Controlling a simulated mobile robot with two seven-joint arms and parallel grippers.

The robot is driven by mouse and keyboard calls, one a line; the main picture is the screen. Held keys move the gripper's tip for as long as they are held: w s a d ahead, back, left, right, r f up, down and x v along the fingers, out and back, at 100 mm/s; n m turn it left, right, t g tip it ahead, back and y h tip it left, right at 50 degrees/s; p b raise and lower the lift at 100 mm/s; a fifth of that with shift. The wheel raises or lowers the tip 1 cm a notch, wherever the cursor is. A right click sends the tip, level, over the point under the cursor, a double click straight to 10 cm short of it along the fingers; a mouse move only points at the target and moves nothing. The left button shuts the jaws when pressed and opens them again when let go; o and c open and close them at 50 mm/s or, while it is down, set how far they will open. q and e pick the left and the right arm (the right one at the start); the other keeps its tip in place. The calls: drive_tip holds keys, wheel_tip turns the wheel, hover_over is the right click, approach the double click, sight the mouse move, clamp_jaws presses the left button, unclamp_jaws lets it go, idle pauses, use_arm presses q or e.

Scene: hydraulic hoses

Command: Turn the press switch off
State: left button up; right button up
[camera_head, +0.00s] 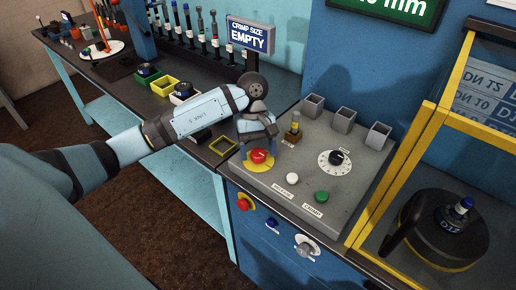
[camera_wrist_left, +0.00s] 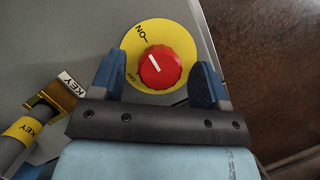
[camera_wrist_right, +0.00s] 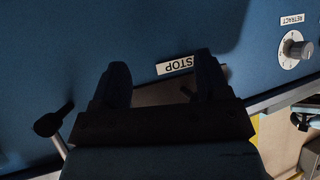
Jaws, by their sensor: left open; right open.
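The press switch is a red round knob (camera_head: 261,156) on a yellow disc at the near left of the grey panel top. In the left wrist view the knob (camera_wrist_left: 160,70) has a white line pointing up-left towards the "ON" mark; the "OFF" mark is at its lower left. My left gripper (camera_head: 257,141) is over the switch. Its open fingers (camera_wrist_left: 157,82) lie on either side of the knob, with visible gaps.
A key in a brass holder (camera_head: 292,138) stands behind the switch. A white button (camera_head: 292,179), a green button (camera_head: 321,196) and a black dial (camera_head: 336,158) share the panel. Grey square holders line its back. A yellow-framed guard (camera_head: 401,170) stands at right.

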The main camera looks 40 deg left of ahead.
use_arm(q)
drive_tip(key=c, duration=0.9)
